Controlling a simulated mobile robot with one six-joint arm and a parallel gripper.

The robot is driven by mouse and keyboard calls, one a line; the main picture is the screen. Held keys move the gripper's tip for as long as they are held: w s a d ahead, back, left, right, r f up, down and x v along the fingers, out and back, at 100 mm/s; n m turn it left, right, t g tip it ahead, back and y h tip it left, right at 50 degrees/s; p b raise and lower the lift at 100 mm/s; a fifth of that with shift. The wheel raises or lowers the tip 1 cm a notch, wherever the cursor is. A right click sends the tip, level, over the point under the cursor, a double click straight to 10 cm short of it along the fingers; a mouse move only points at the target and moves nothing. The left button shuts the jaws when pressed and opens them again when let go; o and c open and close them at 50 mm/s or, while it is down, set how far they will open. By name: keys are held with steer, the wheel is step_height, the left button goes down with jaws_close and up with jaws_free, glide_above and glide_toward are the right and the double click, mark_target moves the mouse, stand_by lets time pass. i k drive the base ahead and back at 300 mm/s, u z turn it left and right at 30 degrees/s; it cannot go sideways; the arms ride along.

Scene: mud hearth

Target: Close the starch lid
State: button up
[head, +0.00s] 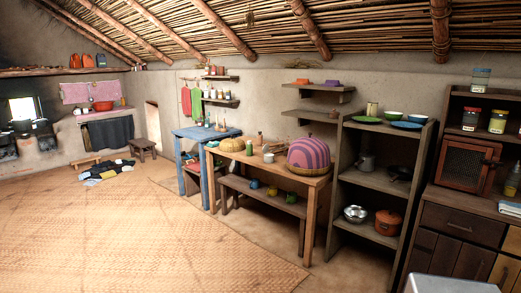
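I cannot tell which container is the starch or see an open lid; labels are too small to read. Candidate jars stand at the right: a clear jar with a teal lid (481,80) on top of the wooden cupboard, a red-lidded jar (470,121) and a yellow-lidded jar (497,123) on the shelf below it. Another jar (512,181) is partly cut off at the right edge. My gripper is not in view.
The cupboard has a mesh door (465,162) and drawers (462,224). Open shelves (369,180) hold plates, pots and a pan. A wooden table (262,168) carries a striped dome cover (308,155). The woven mat (130,245) at left is mostly clear; clothes (108,172) lie at its far edge.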

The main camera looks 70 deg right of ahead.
mark_target(265, 148)
steer(key=z, duration=0.35)
steer(key=i, duration=1.6)
steer(key=z, duration=0.8)
steer(key=i, duration=0.75)
steer(key=z, duration=0.8)
steer(key=i, duration=0.5)
steer(key=z, duration=0.95)
steer(key=i, duration=0.7)
steer(key=z, duration=1.05)
